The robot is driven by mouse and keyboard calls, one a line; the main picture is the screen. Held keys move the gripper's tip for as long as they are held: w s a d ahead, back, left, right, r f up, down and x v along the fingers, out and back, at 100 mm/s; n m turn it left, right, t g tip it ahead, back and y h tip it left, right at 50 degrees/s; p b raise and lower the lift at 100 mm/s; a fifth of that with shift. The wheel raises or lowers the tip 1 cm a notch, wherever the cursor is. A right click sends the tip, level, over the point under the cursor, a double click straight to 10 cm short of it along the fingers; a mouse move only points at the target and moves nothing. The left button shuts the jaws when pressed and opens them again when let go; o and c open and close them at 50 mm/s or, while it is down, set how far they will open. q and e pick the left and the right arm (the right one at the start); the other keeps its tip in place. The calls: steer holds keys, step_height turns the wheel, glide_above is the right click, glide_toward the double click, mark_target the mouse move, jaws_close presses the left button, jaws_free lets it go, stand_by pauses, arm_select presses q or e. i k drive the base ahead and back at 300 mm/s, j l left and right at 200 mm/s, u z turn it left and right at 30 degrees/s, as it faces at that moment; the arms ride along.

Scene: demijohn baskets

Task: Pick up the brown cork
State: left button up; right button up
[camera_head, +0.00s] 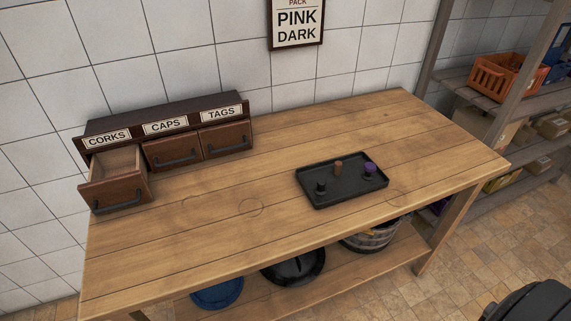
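The brown cork (338,167) stands upright in the black tray (328,203) on the wooden table, near the tray's back edge. A black stopper-like piece (320,187) stands at the tray's front left. A purple-topped piece (369,168) stands at its right.
The drawer unit at the table's back left has its CORKS drawer (118,198) pulled open; the CAPS drawer (172,152) and TAGS drawer (226,139) are shut. The wooden table (200,240) is clear around the tray. A shelf with an orange crate (497,77) stands at right.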

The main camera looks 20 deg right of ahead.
mark_target(338, 165)
steer(key=i+l, duration=0.1)
steer(key=l, duration=1.9)
